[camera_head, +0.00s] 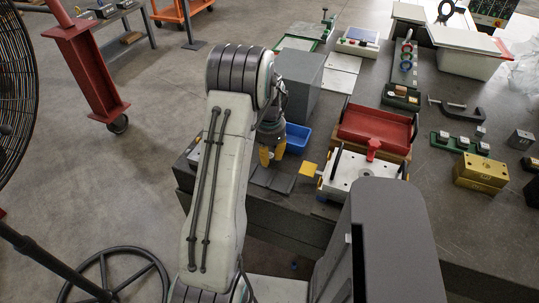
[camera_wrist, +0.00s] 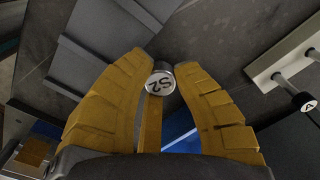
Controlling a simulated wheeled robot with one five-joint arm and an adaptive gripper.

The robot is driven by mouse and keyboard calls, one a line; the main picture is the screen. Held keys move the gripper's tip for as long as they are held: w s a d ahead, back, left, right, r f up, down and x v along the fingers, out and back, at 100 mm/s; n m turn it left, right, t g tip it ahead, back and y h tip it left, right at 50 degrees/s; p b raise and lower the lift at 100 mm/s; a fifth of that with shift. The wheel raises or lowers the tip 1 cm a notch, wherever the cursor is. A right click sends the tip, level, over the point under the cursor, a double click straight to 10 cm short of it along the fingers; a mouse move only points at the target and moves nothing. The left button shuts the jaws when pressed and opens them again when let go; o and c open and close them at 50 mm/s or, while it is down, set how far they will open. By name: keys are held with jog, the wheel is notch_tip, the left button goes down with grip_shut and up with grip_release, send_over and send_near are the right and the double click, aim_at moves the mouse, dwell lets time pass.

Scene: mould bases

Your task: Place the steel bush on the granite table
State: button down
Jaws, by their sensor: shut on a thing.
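My gripper (camera_head: 271,157) hangs over the near left part of the grey table top (camera_head: 440,205), which I take to be the granite table. In the wrist view its yellow fingers (camera_wrist: 161,66) are shut on a small steel bush (camera_wrist: 161,83), with its white end marked S2 facing the camera. The bush sits between the fingertips. The dark surface lies beyond it, and I cannot tell the exact height of the bush above it. In the head view the bush is too small or hidden to make out.
Dark flat plates (camera_head: 272,180) lie below my gripper. A blue bin (camera_head: 297,138) and a tall grey block (camera_head: 300,78) stand close behind.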

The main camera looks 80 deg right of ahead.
aim_at(270, 155)
jog(key=shift+f, duration=0.15)
jog(key=c, duration=1.1)
grip_release()
jog(key=shift+r, duration=0.2)
notch_tip(270, 155, up, 4)
jog(key=shift+r+b, duration=0.25)
jog(key=shift+b, duration=0.15)
jog(key=shift+r+b, duration=0.35)
jog(key=shift+b, duration=0.25)
jog(key=shift+w+a+r+b, duration=0.1)
jog(key=shift+r+b, duration=0.75)
jog(key=shift+r, duration=0.85)
jog(key=shift+a+r+b, duration=0.1)
jog(key=shift+r+b, duration=0.7)
jog(key=shift+r, duration=0.9)
